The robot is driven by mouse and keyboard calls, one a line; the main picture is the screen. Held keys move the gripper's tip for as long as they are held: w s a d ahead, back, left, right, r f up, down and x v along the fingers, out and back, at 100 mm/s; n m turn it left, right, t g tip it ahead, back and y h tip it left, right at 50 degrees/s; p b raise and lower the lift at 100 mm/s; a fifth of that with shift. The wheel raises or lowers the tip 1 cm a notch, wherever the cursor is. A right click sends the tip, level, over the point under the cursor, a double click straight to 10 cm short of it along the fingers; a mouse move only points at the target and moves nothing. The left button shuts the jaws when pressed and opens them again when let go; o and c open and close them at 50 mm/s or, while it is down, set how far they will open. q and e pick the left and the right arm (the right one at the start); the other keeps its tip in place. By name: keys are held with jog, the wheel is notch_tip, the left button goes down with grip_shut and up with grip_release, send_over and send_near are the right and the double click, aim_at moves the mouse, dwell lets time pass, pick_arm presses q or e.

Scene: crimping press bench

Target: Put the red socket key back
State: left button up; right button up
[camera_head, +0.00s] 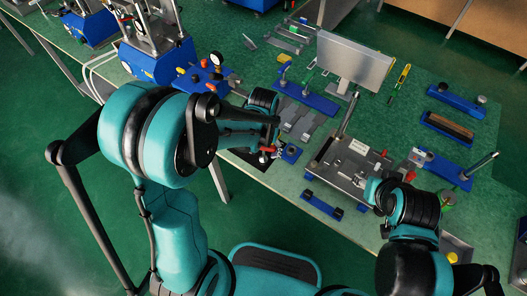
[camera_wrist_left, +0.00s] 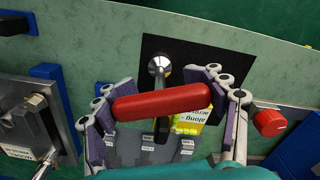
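The red socket key (camera_wrist_left: 160,102) shows in the left wrist view as a red cross handle. It spans the gap between the purple-padded fingers of my left gripper (camera_wrist_left: 160,103), with its ends against the pads. A dark stem shows below the handle and a chrome round piece above it; how they join is hidden. In the head view the left gripper (camera_head: 268,151) is low over the bench's front edge, with a bit of red at it. My right gripper (camera_head: 378,192) is over the right of the metal fixture plate (camera_head: 345,172); its fingers are unclear.
A grey slotted holder (camera_wrist_left: 140,150) with small labels lies below the left gripper, beside a black mat (camera_wrist_left: 205,50). A red knob (camera_wrist_left: 268,122) is close to the right finger. A blue press (camera_head: 155,62) stands left; a grey panel (camera_head: 355,60) stands behind.

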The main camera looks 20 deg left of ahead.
pick_arm(q)
jog(key=o, duration=0.4)
jog(key=shift+r+p, duration=0.3)
notch_tip(320, 180, up, 11)
jog(key=p, duration=0.4)
jog(key=shift+s+a+r, duration=0.1)
jog(key=shift+s+r, duration=0.05)
jog(key=shift+r, duration=0.45)
jog(key=shift+s+a+r+m+t, duration=0.1)
jog(key=shift+s+a+r+t, duration=0.65)
jog(key=shift+s+r+t, duration=0.7)
jog(key=shift+s+a+r+m+t, duration=0.1)
jog(key=shift+s+a+r+t, duration=0.75)
jog(key=shift+s, duration=1.05)
jog(key=shift+s+a+r+m+t, duration=0.1)
jog(key=shift+s+a+r+t, duration=0.55)
jog(key=shift+s+r+t, duration=0.85)
